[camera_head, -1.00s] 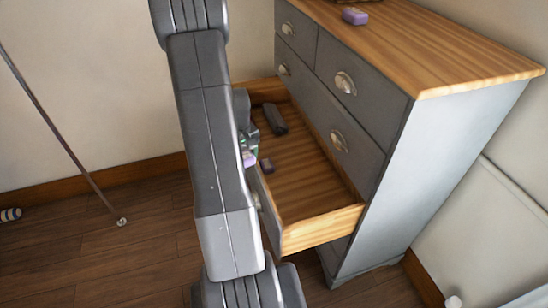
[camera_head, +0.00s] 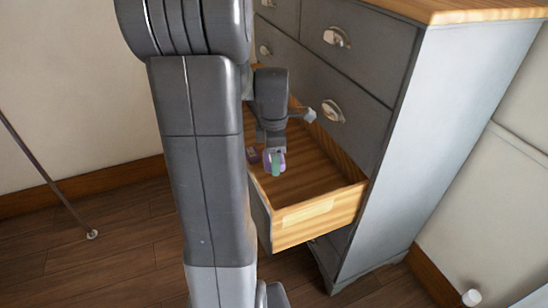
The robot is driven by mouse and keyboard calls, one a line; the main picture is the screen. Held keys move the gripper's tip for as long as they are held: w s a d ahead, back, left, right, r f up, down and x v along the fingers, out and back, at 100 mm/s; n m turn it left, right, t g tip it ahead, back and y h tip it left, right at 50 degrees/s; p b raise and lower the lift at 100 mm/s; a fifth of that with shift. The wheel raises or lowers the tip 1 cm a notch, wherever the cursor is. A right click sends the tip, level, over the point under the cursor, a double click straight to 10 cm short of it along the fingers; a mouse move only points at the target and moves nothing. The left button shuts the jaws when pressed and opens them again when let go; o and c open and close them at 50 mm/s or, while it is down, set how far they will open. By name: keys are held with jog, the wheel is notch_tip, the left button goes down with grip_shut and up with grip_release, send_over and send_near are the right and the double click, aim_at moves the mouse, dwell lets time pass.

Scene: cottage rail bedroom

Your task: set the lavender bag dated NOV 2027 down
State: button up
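My gripper (camera_head: 274,154) is over the open drawer, with a lavender bag (camera_head: 268,164) at its fingertips. It looks shut on the bag, with a green patch showing against the lavender. The bag appears to be above the drawer floor, but the exact gap cannot be told. The date on it is too small to read. The open wooden drawer (camera_head: 318,208) juts from the grey chest. A small dark purple item (camera_head: 252,155) lies in the drawer to the left of the held bag, partly hidden by my arm.
The grey chest of drawers (camera_head: 408,150) with its wooden top (camera_head: 450,10) stands at the right. My arm hides the drawer's left part. A thin rod (camera_head: 50,182) leans at the left. A small white object (camera_head: 471,297) is at the lower right.

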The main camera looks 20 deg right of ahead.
jog(key=s+f+n+b, duration=0.1)
jog(key=f+b, duration=0.3)
jog(key=f, duration=0.3)
jog(key=s+d+f+n+b, duration=0.1)
jog(key=f+b, duration=0.4)
jog(key=f, duration=0.2)
jog(key=s+d+f+n+b, duration=0.1)
jog(key=s+f+b, duration=0.1)
jog(key=f+b, duration=0.3)
notch_tip(320, 180, down, 2)
jog(key=shift+d+f, duration=0.15)
jog(key=shift+f, duration=0.1)
jog(key=o, duration=0.9)
jog(key=shift+o, duration=0.2)
notch_tip(320, 180, up, 12)
jog(key=p, duration=0.4)
